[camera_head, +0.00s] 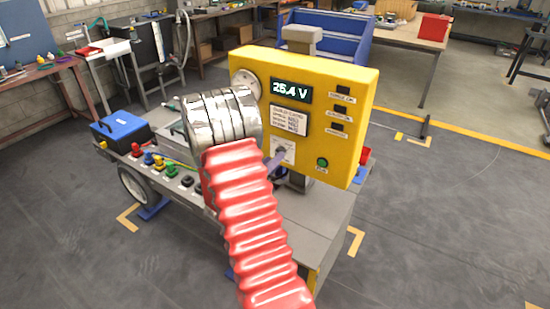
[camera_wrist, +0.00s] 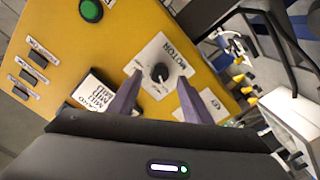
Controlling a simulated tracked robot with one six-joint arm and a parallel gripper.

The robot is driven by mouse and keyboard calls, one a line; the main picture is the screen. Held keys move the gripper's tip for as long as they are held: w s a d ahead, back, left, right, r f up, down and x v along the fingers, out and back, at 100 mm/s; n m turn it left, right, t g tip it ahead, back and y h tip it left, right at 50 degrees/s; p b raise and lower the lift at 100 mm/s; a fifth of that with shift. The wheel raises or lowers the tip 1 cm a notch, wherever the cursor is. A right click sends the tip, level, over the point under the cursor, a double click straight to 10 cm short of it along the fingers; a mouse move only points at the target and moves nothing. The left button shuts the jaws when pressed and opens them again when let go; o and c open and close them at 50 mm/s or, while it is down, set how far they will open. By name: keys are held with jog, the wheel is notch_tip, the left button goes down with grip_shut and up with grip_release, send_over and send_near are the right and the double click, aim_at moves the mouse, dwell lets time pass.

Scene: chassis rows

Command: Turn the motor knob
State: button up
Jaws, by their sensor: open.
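The motor knob (camera_wrist: 160,72) is a small black dial with a white pointer line on a white plate lettered MOTOR, on the yellow panel (camera_wrist: 110,40). In the wrist view my gripper (camera_wrist: 155,90) is open, its two purple fingers on either side of the knob and apart from it. I cannot tell how far the tips are from the panel face. In the head view the yellow panel (camera_head: 350,85) stands upright on a cart, and my gripper (camera_head: 277,160) is at the knob's plate (camera_head: 286,146), partly hidden by my arm.
The panel also has a display reading 25.4 V (camera_head: 291,91), a green button (camera_head: 322,163), a round gauge (camera_head: 245,82) and several black switches (camera_head: 340,108). A blue box (camera_head: 121,130) and coloured connectors (camera_head: 150,160) sit on the cart at left. Open floor lies right.

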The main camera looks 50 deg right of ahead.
jog(key=shift+w+d, duration=0.15)
jog(key=shift+d, duration=1.4)
jog(key=shift+a, duration=0.1)
jog(key=c, duration=1.1)
